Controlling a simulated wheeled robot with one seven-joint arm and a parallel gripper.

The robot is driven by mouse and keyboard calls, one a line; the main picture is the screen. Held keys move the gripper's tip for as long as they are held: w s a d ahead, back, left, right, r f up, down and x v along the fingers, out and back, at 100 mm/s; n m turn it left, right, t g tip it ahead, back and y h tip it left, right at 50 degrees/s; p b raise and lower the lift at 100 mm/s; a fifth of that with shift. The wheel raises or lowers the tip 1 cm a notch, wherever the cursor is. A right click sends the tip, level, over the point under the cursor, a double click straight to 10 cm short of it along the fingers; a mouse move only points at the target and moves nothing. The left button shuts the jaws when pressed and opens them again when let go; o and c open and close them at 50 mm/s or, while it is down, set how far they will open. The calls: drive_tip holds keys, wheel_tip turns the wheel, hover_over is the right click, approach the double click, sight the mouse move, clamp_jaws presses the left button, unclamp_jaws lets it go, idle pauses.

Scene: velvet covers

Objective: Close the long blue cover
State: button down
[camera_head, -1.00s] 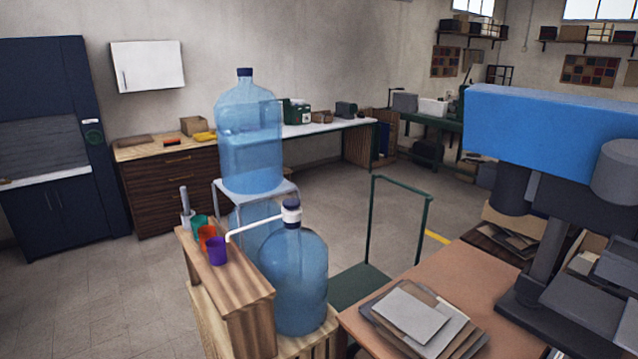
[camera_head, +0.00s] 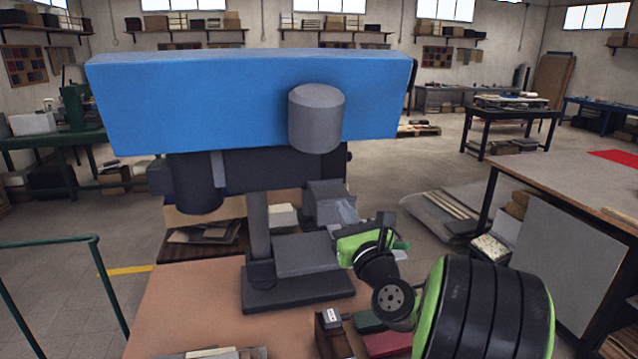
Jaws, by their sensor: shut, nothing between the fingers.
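The long blue cover (camera_head: 230,105) spans the top of a dark grey machine (camera_head: 255,225) in the middle of the head view. It is a long box shape with a broad front face and a thin top face. I cannot tell from this side whether it stands open or shut. A grey cylinder (camera_head: 316,118) sits before its right half. My green and black arm comes in from the lower right. My gripper (camera_head: 345,216) is below the cover, beside the machine's column and apart from the cover. Its fingers look shut and empty, but they are small and partly hidden.
The machine stands on a brown table (camera_head: 190,295) with small boxes near its front. A green cart handle (camera_head: 60,242) stands at the left. A workbench (camera_head: 590,165) with a leaning grey panel (camera_head: 550,262) is at the right. Open floor lies behind.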

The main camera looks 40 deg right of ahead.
drive_tip(key=w+d+r+p, duration=0.4)
drive_tip(key=w+r+p, duration=0.2)
drive_tip(key=w, duration=0.4)
drive_tip(key=shift+d, duration=0.1)
drive_tip(key=shift+r, duration=0.1)
